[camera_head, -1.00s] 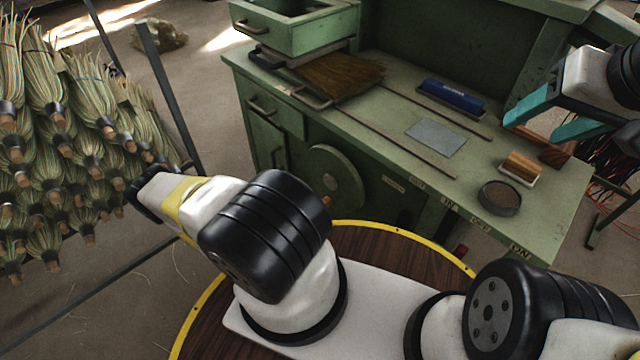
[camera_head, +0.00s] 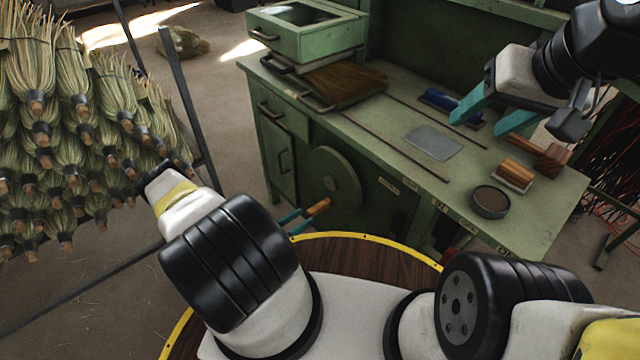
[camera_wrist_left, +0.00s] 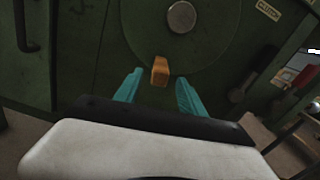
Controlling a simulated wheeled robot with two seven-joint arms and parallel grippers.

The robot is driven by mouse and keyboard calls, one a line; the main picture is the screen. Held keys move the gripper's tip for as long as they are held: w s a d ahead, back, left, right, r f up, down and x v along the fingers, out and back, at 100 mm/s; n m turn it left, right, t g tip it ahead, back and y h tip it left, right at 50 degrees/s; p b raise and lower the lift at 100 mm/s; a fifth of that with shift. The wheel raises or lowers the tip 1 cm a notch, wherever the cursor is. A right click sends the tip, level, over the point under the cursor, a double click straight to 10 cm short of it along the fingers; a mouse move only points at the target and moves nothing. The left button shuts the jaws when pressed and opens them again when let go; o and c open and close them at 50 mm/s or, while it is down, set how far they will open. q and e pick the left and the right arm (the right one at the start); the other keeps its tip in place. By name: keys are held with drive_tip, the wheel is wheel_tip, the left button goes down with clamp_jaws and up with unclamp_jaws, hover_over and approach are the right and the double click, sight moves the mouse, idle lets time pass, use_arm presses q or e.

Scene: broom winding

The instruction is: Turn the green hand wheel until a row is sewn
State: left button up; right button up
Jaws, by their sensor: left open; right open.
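The green hand wheel (camera_head: 336,168) is a round disc on the front of the green machine bench, with a pale hub. It fills the upper middle of the left wrist view (camera_wrist_left: 214,45). Its wooden crank handle (camera_head: 318,206) sticks out near the rim's lower edge. My left gripper (camera_head: 294,217) is open with its teal fingers just short of the handle. In the left wrist view the handle's end (camera_wrist_left: 160,71) lies between and slightly beyond the fingertips. I cannot see it touching either finger. My right gripper (camera_head: 478,127) is open and empty above the bench top.
The bench top (camera_head: 400,115) holds a blue brush (camera_head: 436,99), a grey plate (camera_head: 434,142), a wooden brush (camera_head: 514,174) and a round tin (camera_head: 490,202). A rack of straw brooms (camera_head: 75,130) stands at the left. A CLUTCH label (camera_wrist_left: 268,10) is near the wheel.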

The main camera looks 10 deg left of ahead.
sight(315, 210)
use_arm(q)
drive_tip(key=x, duration=0.6)
drive_tip(key=shift+d, duration=0.1)
drive_tip(key=shift+c, duration=0.5)
clamp_jaws()
idle(0.8)
